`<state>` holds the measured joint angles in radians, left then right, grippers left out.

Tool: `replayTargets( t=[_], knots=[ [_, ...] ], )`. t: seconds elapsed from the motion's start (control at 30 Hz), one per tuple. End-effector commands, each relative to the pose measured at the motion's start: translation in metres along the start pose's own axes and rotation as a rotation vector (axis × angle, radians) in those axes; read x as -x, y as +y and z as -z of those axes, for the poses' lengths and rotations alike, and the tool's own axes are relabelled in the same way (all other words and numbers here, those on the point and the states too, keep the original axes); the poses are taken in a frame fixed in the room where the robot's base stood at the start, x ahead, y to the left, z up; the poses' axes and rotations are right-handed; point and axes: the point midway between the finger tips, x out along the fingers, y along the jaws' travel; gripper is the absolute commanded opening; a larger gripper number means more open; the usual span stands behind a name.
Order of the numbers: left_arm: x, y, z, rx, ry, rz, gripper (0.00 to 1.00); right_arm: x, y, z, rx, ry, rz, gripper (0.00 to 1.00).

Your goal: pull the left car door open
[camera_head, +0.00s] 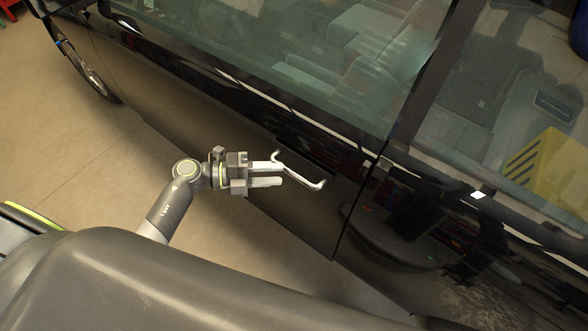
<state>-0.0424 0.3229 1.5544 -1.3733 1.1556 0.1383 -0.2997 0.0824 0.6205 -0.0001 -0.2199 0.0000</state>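The dark car door (190,105) runs diagonally across the view, with its window above. A dark seam marks its right edge, and I see no clear gap there. A pale, bar-shaped door handle (304,178) stands out from the door near that edge. My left gripper (282,174) reaches in from the left. Its two pale fingers are apart, with a gap between them. The upper fingertip overlaps the left part of the handle in the picture; I cannot tell whether it touches. My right gripper is not in view.
The bare tan floor (60,135) is free left of the car. A front wheel (90,70) shows at the upper left. Seats are visible through the glass. A yellow and black striped object (545,175) shows behind the right window.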

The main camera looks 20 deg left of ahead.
Motion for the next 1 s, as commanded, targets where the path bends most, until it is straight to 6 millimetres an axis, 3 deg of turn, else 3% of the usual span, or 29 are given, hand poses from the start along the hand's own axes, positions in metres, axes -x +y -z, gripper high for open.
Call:
replayTargets(
  t=[0.1,0.3,0.7,1.0],
  knots=[
    [-0.024,-0.003,0.0,0.002,0.001,0.005,0.38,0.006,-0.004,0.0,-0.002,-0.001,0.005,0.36],
    [-0.05,-0.001,0.0,0.001,0.0,0.002,0.38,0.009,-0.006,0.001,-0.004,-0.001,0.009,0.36],
    [-0.058,0.001,0.0,0.0,0.0,-0.001,0.38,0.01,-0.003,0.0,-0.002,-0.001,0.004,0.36],
    [-0.057,0.001,0.0,0.0,0.0,-0.001,0.01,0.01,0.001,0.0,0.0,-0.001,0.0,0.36]
  ],
)
